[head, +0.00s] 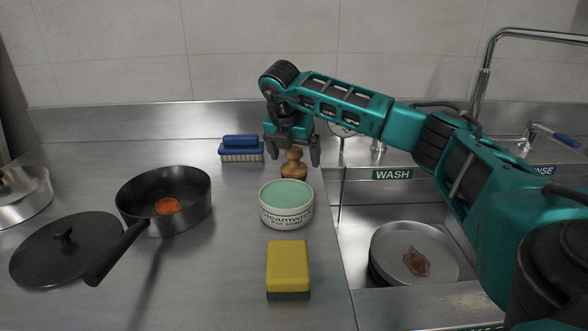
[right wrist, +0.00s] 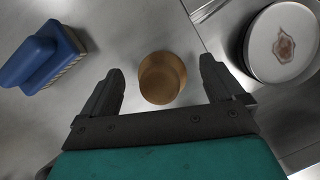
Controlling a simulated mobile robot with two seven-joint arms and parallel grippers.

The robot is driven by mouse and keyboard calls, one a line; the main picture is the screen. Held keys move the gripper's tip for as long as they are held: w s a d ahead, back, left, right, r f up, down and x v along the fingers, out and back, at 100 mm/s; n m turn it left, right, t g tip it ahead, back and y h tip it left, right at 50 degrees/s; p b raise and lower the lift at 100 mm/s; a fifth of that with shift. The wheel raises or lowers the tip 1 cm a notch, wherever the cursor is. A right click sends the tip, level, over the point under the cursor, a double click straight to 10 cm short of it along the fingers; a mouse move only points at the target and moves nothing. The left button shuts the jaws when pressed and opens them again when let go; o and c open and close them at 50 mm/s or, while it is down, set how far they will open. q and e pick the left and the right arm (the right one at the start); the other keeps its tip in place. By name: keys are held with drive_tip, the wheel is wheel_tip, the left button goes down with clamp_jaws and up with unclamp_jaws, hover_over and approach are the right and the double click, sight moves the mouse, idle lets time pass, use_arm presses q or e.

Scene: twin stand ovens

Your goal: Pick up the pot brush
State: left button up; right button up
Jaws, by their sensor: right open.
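The pot brush (head: 292,170) is a small round wooden piece with a knob, standing on the steel counter behind the green tub. In the right wrist view the pot brush (right wrist: 162,78) shows as a brown round shape between the two fingers. My right gripper (head: 293,153) points down just above it, open, with a finger to either side. Its fingers also show in the right wrist view (right wrist: 160,70), apart and empty. I cannot tell how far the fingertips are above the counter. The brush's lower part is hidden from above. My left gripper is not in view.
A blue scrub brush (head: 241,150) lies left of the gripper. A green-topped tub (head: 287,205) and a yellow sponge (head: 288,264) stand in front. A black pan (head: 185,192) and lid (head: 66,250) are left. The sink (head: 355,220) on the right holds stained dishes.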

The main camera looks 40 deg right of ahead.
drive_tip(key=shift+x, duration=0.8)
drive_tip(key=shift+c, duration=0.3)
drive_tip(key=c, duration=1.1)
